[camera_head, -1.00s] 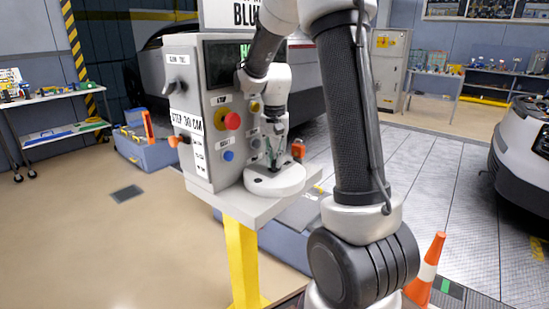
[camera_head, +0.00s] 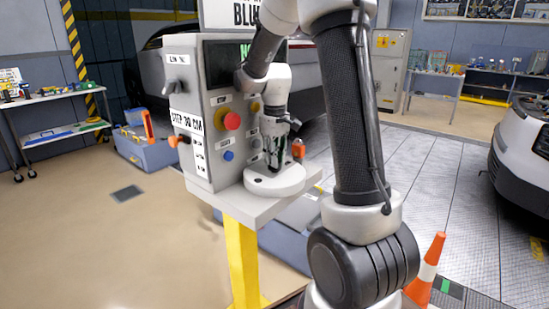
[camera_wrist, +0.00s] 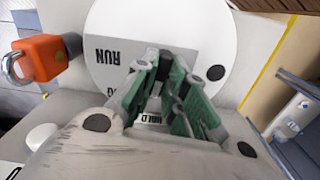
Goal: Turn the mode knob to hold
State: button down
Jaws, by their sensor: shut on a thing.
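The round white mode dial plate (camera_wrist: 112,20) lies flat on the ledge of the grey console. It also shows in the head view (camera_head: 290,184). In the wrist view it carries a RUN label (camera_wrist: 105,55) and a partly covered HOLD label (camera_wrist: 151,117), both upside down, and a third label mostly hidden. My gripper (camera_wrist: 158,58) points down over the plate with its green-padded fingers close together, shut on the mode knob. The fingers hide the knob, so its pointing direction cannot be read. In the head view my gripper (camera_head: 271,168) stands just above the plate.
The console (camera_head: 195,100) has a red button (camera_head: 231,121), a blue button (camera_head: 228,156) and a screen with green text, partly behind my arm. An orange padlock (camera_wrist: 42,58) sits beside the plate. An orange cone (camera_head: 428,268) stands on the floor at right.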

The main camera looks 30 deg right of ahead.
jog(key=shift+n, duration=0.7)
jog(key=c, duration=1.5)
grip_release()
jog(key=shift+o, duration=0.2)
jog(key=shift+r, duration=0.15)
notch_tip(320, 180, up, 12)
